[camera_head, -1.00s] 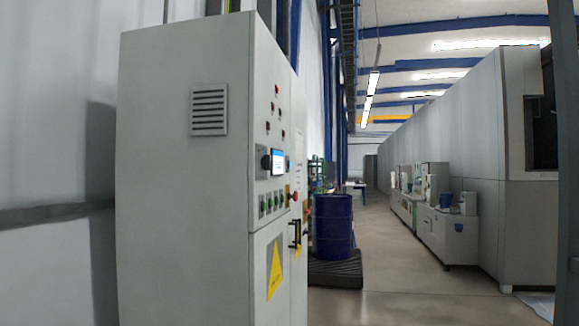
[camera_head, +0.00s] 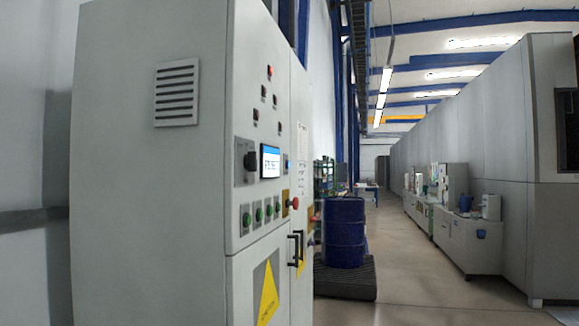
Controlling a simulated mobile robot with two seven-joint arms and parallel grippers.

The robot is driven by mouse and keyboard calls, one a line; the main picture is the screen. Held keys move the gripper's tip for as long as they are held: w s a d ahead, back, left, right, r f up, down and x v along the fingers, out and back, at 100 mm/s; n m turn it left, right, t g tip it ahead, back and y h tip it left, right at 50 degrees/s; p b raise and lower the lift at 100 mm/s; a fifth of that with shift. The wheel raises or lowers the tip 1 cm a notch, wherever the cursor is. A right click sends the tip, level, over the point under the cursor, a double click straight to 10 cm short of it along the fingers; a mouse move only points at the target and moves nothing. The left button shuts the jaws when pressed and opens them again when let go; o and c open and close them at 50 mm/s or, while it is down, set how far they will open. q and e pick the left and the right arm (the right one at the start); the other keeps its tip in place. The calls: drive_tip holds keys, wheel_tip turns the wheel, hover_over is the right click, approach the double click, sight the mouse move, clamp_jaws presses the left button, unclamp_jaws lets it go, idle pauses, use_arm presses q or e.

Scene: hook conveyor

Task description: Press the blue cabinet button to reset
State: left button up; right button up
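A tall grey control cabinet (camera_head: 150,200) stands at the left of the view, its panel face seen at a steep angle. The panel carries a small lit screen (camera_head: 270,161), a black rotary switch (camera_head: 250,161), several green buttons (camera_head: 259,214) in a row and a red knob (camera_head: 295,203). A small blue spot (camera_head: 288,164) shows just right of the screen; it may be the blue button, but it is too small to be sure. Neither of my grippers is in view.
A blue drum (camera_head: 344,232) stands on a dark pallet (camera_head: 345,280) beyond the cabinet. Clear floor (camera_head: 420,270) runs down the aisle. Grey benches (camera_head: 470,248) and a long grey enclosure (camera_head: 490,130) line the right side.

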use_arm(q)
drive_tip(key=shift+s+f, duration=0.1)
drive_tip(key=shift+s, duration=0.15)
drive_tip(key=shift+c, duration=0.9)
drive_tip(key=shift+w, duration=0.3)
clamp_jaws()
